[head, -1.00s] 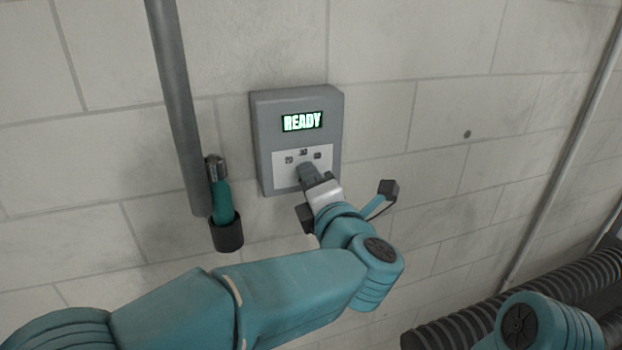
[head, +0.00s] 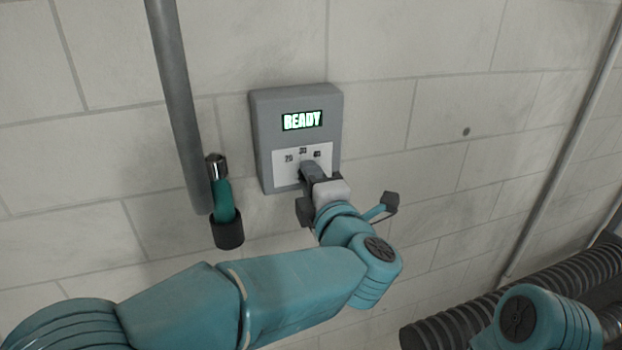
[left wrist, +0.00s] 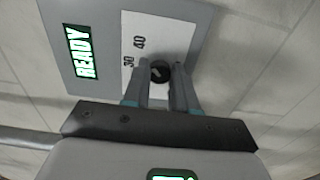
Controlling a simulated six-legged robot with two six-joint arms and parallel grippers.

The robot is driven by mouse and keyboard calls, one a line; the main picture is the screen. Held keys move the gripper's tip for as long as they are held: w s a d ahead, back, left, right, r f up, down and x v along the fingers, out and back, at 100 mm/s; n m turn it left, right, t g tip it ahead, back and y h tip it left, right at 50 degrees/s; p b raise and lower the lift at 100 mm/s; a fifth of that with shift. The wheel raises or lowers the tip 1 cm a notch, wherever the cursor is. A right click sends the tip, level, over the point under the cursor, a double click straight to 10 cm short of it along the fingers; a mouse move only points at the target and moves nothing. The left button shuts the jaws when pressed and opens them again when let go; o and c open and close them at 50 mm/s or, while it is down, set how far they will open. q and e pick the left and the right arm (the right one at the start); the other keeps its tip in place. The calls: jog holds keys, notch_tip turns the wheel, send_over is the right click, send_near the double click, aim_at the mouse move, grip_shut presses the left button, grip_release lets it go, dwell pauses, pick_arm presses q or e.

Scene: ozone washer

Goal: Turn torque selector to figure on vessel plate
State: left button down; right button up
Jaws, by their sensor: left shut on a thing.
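A grey wall box (head: 262,130) carries a lit display (head: 302,121) reading READY. Below it is a white dial plate (head: 281,160) with the figures 20, 30 and 40. My left gripper (head: 308,171) is at this plate, shut on the torque selector. In the left wrist view the selector (left wrist: 160,70) is a small dark round knob between the two fingers, with a pale mark on it. I cannot tell exactly which figure the mark points to. The 20 is hidden in that view. I see no vessel plate. My right gripper is out of view.
A green-handled tool (head: 222,205) stands in a dark holder (head: 228,235) left of the box, beside a grey vertical pipe (head: 178,110). A ribbed dark hose (head: 470,320) runs along the lower right. The wall right of the box is clear.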

pick_arm(q)
jog(key=c, duration=0.9)
grip_release()
jog(key=shift+d, duration=0.1)
jog(key=shift+s, duration=0.1)
jog(key=b+v, duration=0.4)
jog(key=v, duration=1.2)
jog(key=shift+s+d, duration=0.1)
